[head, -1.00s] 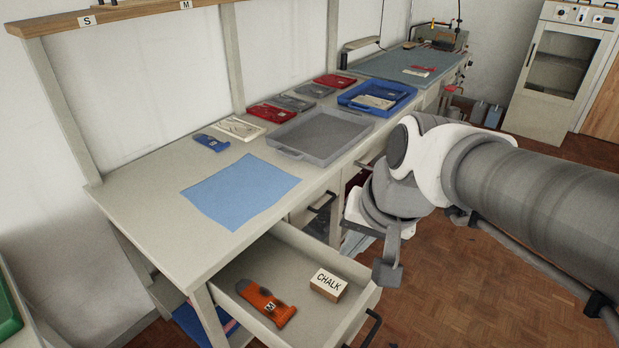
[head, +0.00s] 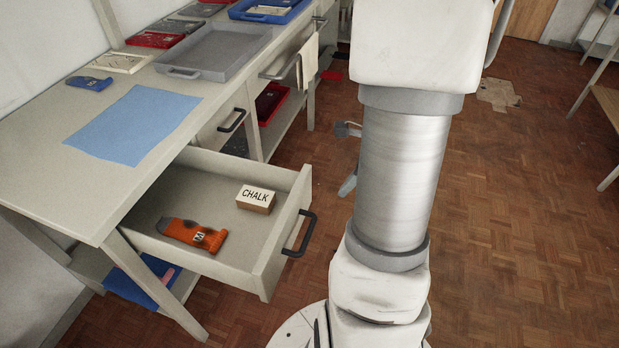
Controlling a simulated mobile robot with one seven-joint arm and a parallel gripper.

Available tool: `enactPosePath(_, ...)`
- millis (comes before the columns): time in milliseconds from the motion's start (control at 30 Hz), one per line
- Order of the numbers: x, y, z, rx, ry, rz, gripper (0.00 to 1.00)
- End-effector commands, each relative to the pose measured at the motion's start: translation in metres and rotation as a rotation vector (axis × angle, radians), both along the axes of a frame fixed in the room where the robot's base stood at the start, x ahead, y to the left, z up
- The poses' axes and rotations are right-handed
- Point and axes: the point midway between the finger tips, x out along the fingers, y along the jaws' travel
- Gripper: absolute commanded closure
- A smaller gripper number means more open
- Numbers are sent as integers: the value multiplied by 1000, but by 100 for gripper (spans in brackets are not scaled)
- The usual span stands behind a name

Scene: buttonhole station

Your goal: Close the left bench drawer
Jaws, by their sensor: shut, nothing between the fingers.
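The left bench drawer (head: 262,272) is pulled well out from under the bench's near end. Its dark bar handle (head: 300,234) is on the front panel, facing right. Inside the drawer lie a white-labelled chalk box (head: 256,198) and an orange tool (head: 192,234). My gripper (head: 348,160) is mostly hidden behind my arm; only grey parts of it show at the arm's left edge. It is shut and empty, to the right of the drawer and apart from its handle.
The bench top (head: 45,185) holds a blue cloth (head: 133,123), a grey tray (head: 215,52) and a blue tool (head: 89,83). A second drawer front with a dark handle (head: 232,121) is beyond the open one. A towel (head: 308,62) hangs from a rail.

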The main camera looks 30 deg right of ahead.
Motion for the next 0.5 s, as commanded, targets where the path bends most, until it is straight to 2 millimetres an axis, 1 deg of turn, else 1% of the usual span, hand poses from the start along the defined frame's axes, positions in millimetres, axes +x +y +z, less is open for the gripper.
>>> enactPosePath(167, 7, 7, -30, 1, 2, 4, 100)
enactPosePath(300, 16, 15, -59, 2, 2, 7, 100)
enactPosePath(500, 29, 24, -97, 1, 1, 8, 100)
